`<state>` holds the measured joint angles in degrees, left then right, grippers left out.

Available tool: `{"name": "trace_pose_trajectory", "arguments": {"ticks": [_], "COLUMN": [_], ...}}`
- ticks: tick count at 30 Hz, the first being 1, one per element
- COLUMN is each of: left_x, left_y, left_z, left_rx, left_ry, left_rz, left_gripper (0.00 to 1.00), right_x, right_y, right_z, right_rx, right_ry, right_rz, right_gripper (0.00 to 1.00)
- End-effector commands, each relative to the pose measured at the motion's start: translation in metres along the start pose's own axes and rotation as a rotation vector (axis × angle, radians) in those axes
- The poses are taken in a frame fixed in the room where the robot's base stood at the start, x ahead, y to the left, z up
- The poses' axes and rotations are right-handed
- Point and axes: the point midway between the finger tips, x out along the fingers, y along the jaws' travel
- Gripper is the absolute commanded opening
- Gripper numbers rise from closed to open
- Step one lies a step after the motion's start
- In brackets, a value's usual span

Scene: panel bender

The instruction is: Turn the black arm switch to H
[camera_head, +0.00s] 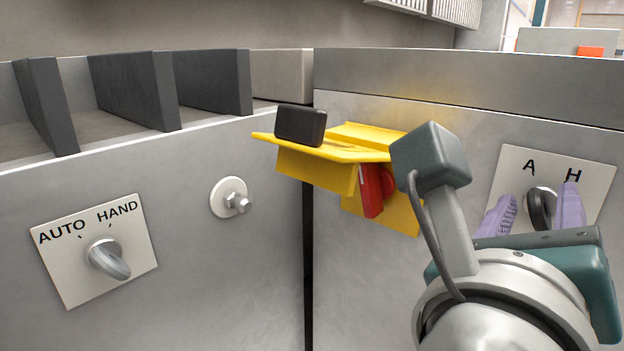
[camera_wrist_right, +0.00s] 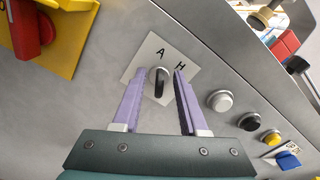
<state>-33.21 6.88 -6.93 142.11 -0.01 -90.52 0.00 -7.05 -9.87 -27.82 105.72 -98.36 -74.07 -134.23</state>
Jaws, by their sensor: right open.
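The black arm switch (camera_head: 541,207) is on a pale plate (camera_head: 515,165) marked A and H, on the right cabinet face. In the right wrist view the switch (camera_wrist_right: 159,82) is a black knob with a light rim, below and between the letters. My right gripper (camera_head: 537,205) is open, with its purple fingers on either side of the switch. In the wrist view the right gripper's (camera_wrist_right: 157,88) right fingertip covers the plate near the H. I cannot tell whether either finger touches the knob. My left gripper is in neither view.
A yellow bracket (camera_head: 400,208) with a red part (camera_head: 369,190) juts out left of my right arm. An AUTO/HAND switch plate (camera_head: 75,275) is on the left cabinet. In the wrist view, a white button (camera_wrist_right: 220,101) and other buttons lie right of the gripper.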

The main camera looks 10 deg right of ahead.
Motion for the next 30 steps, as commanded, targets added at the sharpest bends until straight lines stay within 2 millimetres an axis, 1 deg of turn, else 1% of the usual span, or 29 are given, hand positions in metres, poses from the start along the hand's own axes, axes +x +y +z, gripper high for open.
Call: {"name": "trace_pose_trajectory", "arguments": {"ticks": [3,4,12,15,30], "left_x": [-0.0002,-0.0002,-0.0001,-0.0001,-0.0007], "left_y": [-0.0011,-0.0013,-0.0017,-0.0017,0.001], "left_z": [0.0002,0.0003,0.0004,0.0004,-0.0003], "left_rx": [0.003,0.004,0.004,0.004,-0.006], "left_ry": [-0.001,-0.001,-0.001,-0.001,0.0], "left_rz": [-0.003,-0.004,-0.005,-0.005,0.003], "left_gripper": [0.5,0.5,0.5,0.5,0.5], "right_x": [0.0,0.0,0.0002,0.0003,0.0004], "right_y": [0.0,0.0,0.0,0.0,-0.0002], "right_z": [0.0001,0.0,-0.0001,-0.0001,0.0], "right_rx": [0.0,0.0,0.0,0.0,0.002], "right_ry": [0.0,0.0,0.0,0.0,0.0], "right_rz": [0.0,0.0,0.0,0.0,0.0], "right_gripper": [0.42,0.4,0.1,0.0,0.0]}}
